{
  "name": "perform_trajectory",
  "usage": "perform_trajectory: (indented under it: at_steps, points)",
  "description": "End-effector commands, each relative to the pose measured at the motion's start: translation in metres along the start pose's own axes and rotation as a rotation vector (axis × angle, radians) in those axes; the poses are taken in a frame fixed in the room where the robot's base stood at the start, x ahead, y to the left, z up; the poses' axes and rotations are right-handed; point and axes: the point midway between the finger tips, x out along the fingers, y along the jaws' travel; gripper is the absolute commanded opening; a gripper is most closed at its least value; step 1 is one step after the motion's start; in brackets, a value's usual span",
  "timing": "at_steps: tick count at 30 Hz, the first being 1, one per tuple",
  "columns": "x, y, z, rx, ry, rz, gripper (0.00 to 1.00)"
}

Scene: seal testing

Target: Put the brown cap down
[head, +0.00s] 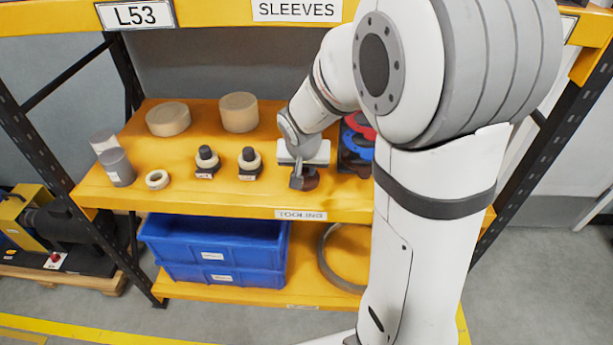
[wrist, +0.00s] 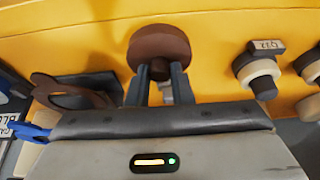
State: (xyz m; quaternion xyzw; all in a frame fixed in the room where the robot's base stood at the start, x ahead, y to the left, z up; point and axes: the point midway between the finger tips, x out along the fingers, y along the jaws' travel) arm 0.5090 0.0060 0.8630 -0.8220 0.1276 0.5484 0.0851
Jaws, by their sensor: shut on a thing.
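The brown cap (wrist: 160,44) is a round disc with a darker stub on it. My gripper (wrist: 160,72) has its two fingers closed around that stub in the wrist view. In the head view my gripper (head: 302,180) is low over the front part of the yellow shelf (head: 228,200), and the brown cap (head: 311,181) shows partly behind the fingers. The cap is at or just above the shelf surface; I cannot tell whether it touches.
Two dark-based pieces with cream rings (head: 249,160) stand left of my gripper. Red and blue rings (head: 358,140) are to its right, partly hidden by my arm. Tan discs (head: 239,112), grey cylinders (head: 117,167) and a white ring (head: 157,180) lie further left. Blue bins (head: 215,250) are below.

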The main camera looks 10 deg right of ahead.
Motion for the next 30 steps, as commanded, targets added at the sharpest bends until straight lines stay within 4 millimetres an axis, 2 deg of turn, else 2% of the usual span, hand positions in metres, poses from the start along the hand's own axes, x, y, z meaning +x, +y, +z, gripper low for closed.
perform_trajectory:
  at_steps: [3, 5, 17, 18, 25, 30]
  points:
    - [0.020, 0.001, 0.009, -0.001, -0.005, 0.002, 0.00]
    - [0.025, 0.001, 0.011, 0.001, -0.004, 0.002, 0.00]
    - [0.030, 0.001, 0.012, 0.002, -0.001, 0.001, 0.00]
    - [0.028, 0.001, 0.012, 0.002, -0.001, 0.001, 0.23]
    - [0.028, 0.001, 0.012, 0.003, -0.001, 0.001, 0.41]
    - [0.028, 0.002, 0.012, 0.003, -0.001, 0.001, 0.42]
